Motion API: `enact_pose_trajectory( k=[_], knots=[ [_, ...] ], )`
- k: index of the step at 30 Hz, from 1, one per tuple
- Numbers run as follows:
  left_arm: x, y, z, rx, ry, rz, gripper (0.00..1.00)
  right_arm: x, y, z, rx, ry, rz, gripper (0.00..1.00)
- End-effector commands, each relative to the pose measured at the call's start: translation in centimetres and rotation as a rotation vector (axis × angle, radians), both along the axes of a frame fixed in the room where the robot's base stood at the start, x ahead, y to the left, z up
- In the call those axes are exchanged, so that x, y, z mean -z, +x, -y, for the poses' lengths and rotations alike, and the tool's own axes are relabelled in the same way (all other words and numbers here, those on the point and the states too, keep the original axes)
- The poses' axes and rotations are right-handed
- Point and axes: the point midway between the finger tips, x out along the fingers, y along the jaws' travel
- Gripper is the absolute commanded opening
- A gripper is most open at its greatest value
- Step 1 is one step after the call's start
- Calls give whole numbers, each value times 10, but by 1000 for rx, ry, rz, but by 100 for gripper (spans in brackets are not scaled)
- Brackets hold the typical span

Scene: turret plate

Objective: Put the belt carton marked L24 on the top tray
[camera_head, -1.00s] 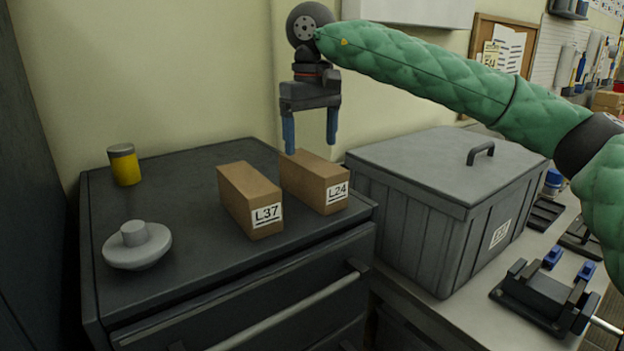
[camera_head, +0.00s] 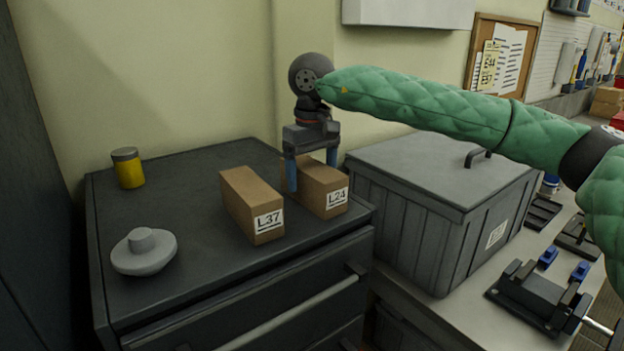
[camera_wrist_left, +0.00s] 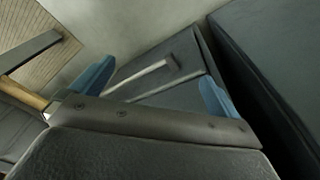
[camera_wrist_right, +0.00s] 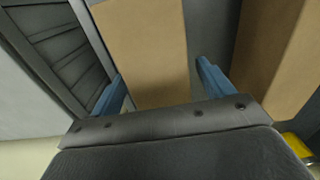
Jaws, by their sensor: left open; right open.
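The carton marked L24 (camera_head: 327,190) is a brown box standing on the dark cabinet top, its label facing front. My right gripper (camera_head: 312,174) is open and points down at the carton's rear part, one finger on each side. In the right wrist view the L24 carton (camera_wrist_right: 146,45) lies between the open fingers (camera_wrist_right: 163,80), with a gap on the right side. The similar carton marked L37 (camera_head: 252,205) stands just left of it. My left gripper (camera_wrist_left: 155,88) is open and empty, seen only in its wrist view. I cannot make out a top tray.
A yellow jar (camera_head: 128,168) and a grey knobbed disc (camera_head: 144,252) stand on the left of the cabinet top (camera_head: 200,285). A grey lidded bin (camera_head: 420,210) stands close on the right. Black fixtures (camera_head: 540,295) sit on the bench.

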Motion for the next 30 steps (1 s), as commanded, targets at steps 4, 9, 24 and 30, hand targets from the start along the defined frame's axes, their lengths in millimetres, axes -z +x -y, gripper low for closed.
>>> enact_pose_trajectory(
  k=[4, 9, 24, 30],
  knots=[
    [10, -2, -1, 0, 2, -1, 100, 6, 0, 0, 0, -1, -1, 80],
    [12, -2, -1, 0, 2, -1, 100, 7, 0, 0, 0, -1, -1, 80],
    [11, -2, -1, 0, 1, -1, 100, 6, 0, 0, 0, 0, 0, 17],
    [13, -3, -1, 0, 2, -3, 100, 5, 0, 0, 0, 1, 1, 17]
  ],
)
